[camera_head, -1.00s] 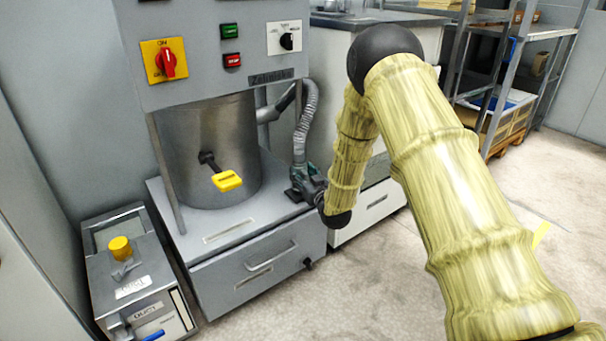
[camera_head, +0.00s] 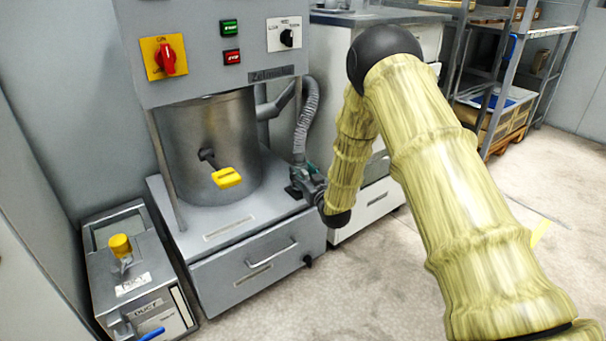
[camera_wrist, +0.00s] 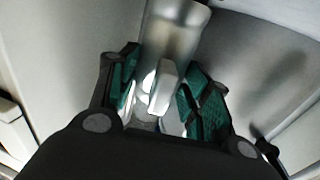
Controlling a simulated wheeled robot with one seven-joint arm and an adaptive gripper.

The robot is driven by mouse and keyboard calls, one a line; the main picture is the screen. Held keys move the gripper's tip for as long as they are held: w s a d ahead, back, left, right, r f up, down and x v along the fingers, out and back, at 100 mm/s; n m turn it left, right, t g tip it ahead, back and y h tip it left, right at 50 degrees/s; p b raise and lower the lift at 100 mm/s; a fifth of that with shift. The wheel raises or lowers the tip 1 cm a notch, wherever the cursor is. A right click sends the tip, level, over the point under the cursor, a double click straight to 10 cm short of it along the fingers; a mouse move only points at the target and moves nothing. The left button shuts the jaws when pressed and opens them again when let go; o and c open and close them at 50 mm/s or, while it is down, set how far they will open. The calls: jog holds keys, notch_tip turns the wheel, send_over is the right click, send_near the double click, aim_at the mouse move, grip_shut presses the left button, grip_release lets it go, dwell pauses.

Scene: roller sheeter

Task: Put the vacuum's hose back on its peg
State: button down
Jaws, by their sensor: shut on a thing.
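The grey ribbed hose (camera_head: 308,108) curves down the right side of the steel drum of the vacuum machine (camera_head: 215,150). Its lower end meets my gripper (camera_head: 305,178) beside the drum's base shelf. In the wrist view, my gripper (camera_wrist: 160,88) has its green-padded fingers closed around a pale grey piece (camera_wrist: 162,85), which looks like the hose's end fitting. A grey cylinder (camera_wrist: 175,32) rises beyond it. The fingertips are small and partly hidden in the head view. I cannot make out the peg for certain; a small black knob (camera_head: 308,261) sits low beside the drawer.
The control panel (camera_head: 215,45) hangs above the drum, and a yellow handle (camera_head: 227,178) juts from its front. A grey box with a yellow knob (camera_head: 120,246) stands at left. A white cabinet (camera_head: 372,205) stands close behind my gripper.

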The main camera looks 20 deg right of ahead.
jog(key=shift+f, duration=0.65)
dwell(0.8)
jog(key=c, duration=0.6)
grip_release()
jog(key=shift+s, duration=0.1)
jog(key=s+d, duration=0.1)
jog(key=s, duration=1)
jog(key=shift+s+d, duration=0.35)
